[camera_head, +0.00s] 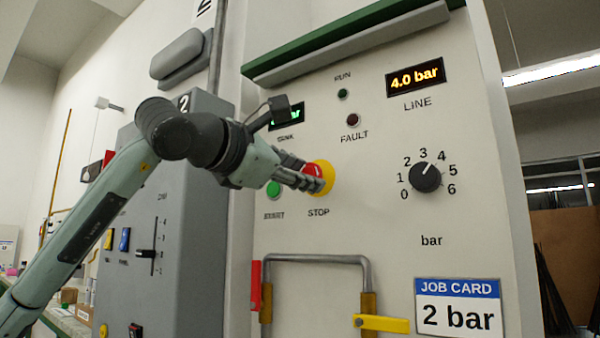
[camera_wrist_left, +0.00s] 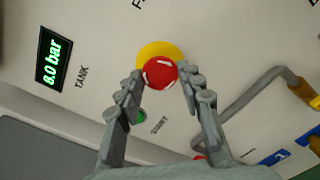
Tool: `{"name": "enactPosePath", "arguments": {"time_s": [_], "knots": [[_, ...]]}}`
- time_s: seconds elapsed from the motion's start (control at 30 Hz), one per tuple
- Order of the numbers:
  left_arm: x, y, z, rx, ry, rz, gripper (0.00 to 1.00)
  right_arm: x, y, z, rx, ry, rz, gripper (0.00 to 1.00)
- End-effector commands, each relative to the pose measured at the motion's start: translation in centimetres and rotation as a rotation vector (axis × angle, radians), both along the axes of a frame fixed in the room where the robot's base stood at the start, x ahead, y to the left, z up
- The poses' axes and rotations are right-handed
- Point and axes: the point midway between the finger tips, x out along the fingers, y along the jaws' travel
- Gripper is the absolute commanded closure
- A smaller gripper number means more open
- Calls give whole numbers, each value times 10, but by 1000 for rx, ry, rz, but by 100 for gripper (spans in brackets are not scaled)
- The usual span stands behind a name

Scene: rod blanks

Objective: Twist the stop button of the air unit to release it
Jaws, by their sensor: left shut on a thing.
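The red stop button (camera_wrist_left: 160,74) sits on a yellow round base (camera_wrist_left: 158,49) on the air unit's pale panel (camera_head: 385,260). In the head view the red button (camera_head: 311,169) is partly hidden behind my fingers, and the yellow base (camera_head: 328,178) shows at their right. My left gripper (camera_head: 317,181) reaches in from the left. In the left wrist view my left gripper (camera_wrist_left: 163,78) has one finger on each side of the red cap and is shut on it. The button's depth is hard to judge. My right gripper is not in view.
The green start button (camera_head: 273,188) is close beside my left fingers. A black dial (camera_head: 426,177) and the line display (camera_head: 415,77), reading 4.0 bar, are to the right. A metal handle (camera_head: 318,259), yellow lever (camera_head: 382,323) and job card (camera_head: 458,306), reading 2 bar, are below.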

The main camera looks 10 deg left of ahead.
Motion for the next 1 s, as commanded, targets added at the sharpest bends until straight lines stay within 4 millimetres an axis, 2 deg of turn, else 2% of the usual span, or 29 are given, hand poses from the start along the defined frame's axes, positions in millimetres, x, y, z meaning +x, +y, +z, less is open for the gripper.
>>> {"name": "enactPosePath", "arguments": {"time_s": [0.3, 0.77, 0.8, 0.93, 1.0], "knots": [[1, 1, 3, 93, -45, 3, 92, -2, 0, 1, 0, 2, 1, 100], [2, 2, 4, 105, -52, 6, 92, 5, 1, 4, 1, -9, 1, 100], [2, 2, 4, 105, -52, 6, 61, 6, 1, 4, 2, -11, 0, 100], [1, 2, 3, 105, -51, 6, 45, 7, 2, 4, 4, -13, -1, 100], [1, 2, 3, 106, -50, 4, 42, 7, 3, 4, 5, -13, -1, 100]]}}
